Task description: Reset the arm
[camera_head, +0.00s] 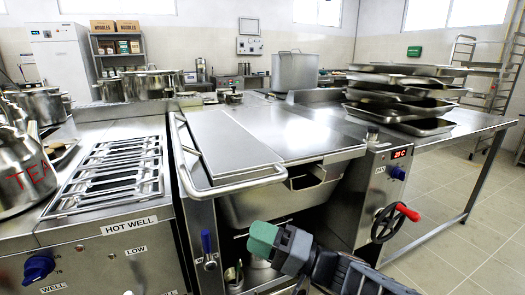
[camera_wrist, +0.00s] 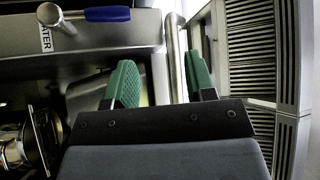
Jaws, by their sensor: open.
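My gripper (camera_head: 262,240) shows at the bottom middle of the head view, in front of the large tilting pan unit (camera_head: 245,205). In the wrist view my gripper (camera_wrist: 160,82) has two green fingers held apart with nothing between them. A steel bar passes behind the gap between the fingers. In the head view only one green fingertip shows clearly; the other is hidden or merged with it.
A blue-handled water tap (camera_head: 207,245) is left of my gripper; its blue handle (camera_wrist: 107,14) shows in the wrist view. A red-knobbed handwheel (camera_head: 390,222) is to the right. Trays (camera_head: 425,127) are stacked on the steel table. The tiled floor at right is clear.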

